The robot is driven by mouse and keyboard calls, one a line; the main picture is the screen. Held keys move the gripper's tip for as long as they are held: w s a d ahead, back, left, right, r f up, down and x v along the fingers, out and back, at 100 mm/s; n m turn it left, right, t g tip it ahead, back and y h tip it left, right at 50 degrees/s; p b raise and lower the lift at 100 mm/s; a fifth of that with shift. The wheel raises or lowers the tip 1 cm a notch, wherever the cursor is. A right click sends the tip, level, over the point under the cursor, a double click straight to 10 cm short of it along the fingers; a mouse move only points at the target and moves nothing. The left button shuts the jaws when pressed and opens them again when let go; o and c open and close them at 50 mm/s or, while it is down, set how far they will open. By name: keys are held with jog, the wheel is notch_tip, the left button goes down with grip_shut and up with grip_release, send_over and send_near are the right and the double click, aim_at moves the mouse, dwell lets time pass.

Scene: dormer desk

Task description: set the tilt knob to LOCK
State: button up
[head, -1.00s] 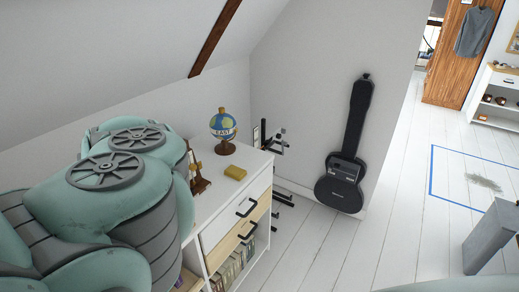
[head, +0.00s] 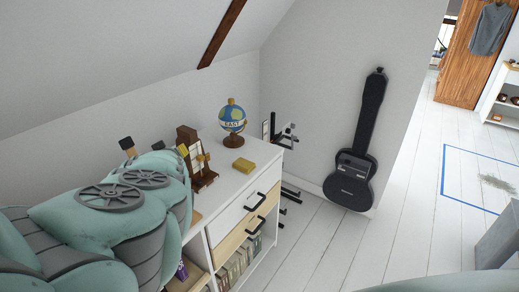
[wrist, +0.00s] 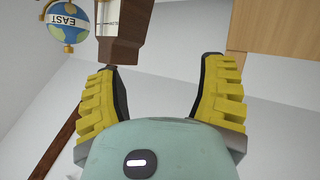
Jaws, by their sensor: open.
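My gripper (wrist: 163,75) is open in the wrist view, with its two yellow ribbed fingers wide apart and nothing between them. A brown wooden stand with a pale panel (wrist: 138,30) shows beyond the left finger at the top of that view. In the head view the wooden stand (head: 205,178) is on the white cabinet, partly hidden behind my arm. I cannot make out the tilt knob or any LOCK marking in either view.
The white cabinet (head: 234,187) also bears a small globe marked EAST (head: 232,119) and a yellow block (head: 243,165). The globe shows upside down in the wrist view (wrist: 68,20). A black guitar case (head: 355,165) leans on the wall.

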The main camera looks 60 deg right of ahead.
jog(key=s+d+h+b, duration=0.1)
jog(key=s+d+h, duration=0.2)
jog(key=d, duration=0.4)
jog(key=shift+s+m, duration=0.4)
jog(key=shift+s, duration=0.4)
jog(key=shift+w+r, duration=0.1)
